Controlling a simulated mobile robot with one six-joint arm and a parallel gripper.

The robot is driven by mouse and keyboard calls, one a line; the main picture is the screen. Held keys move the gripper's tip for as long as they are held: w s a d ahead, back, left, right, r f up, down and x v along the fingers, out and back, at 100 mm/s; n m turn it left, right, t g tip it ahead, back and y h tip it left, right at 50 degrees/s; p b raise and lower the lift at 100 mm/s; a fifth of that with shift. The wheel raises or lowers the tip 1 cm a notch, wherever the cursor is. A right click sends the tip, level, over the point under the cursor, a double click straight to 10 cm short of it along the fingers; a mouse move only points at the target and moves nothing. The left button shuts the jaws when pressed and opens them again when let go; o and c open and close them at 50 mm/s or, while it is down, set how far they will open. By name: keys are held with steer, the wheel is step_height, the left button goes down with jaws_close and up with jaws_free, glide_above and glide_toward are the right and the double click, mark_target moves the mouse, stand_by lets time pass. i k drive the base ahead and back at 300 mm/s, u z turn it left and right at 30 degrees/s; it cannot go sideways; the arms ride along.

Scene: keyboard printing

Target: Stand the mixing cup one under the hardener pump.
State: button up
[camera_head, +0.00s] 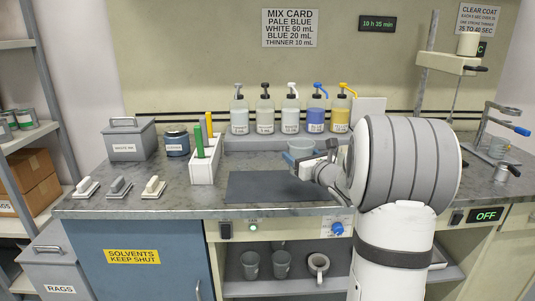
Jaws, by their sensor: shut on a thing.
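A pale blue-grey cup (295,143), which I take for mixing cup one, is upright at the back of the bench, in front of the pump bottles. My gripper (303,160) is shut on it from the front right. The fingers and wrist hide part of the cup, and I cannot tell whether its base touches a surface. Several pump bottles stand in a row behind: grey (239,116), dark (265,117), white (292,116), blue (316,115) and yellow-orange (341,116) tops. Their labels are too small to read, so I cannot tell which is the hardener pump.
A dark mat (258,187) lies clear at the front. My arm hides the bench right of the cup.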

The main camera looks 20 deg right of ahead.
mark_target(266, 157)
steer(key=i, duration=1.05)
steer(key=u, duration=0.05)
